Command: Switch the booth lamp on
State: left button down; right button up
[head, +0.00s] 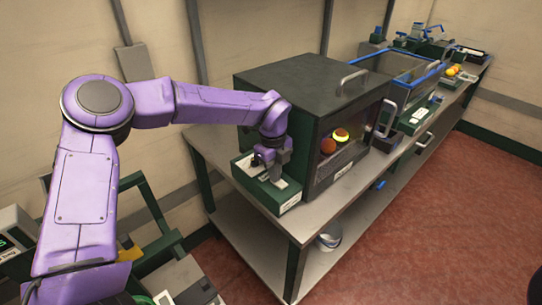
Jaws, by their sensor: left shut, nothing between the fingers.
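The booth (315,78) is a dark box with a clear front, standing on the near end of the long bench. A green switch box (287,197) with a pale top sits at the booth's left side. My left gripper (273,177) is shut and empty, pointing down at the top of this box. Whether its tips touch the switch is too small to tell, and the gripper hides part of the box top. My right gripper is not in view.
A blue-rimmed clear bin (403,68) stands behind the booth on the bench. Farther along are orange fruits (453,70) and blue-handled fixtures. A metal bowl (329,240) sits on the lower shelf.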

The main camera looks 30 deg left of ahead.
pick_arm(q)
jog(key=r+p, duration=0.1)
jog(key=r, duration=0.1)
jog(key=r+p, duration=0.1)
jog(key=shift+d+r+p, duration=0.25)
jog(key=shift+p, duration=0.05)
notch_tip(320, 180, up, 20)
jog(key=a+b, duration=0.1)
jog(key=a, duration=0.1)
jog(key=shift+w+r+b, duration=0.25)
jog(key=shift+b, duration=0.05)
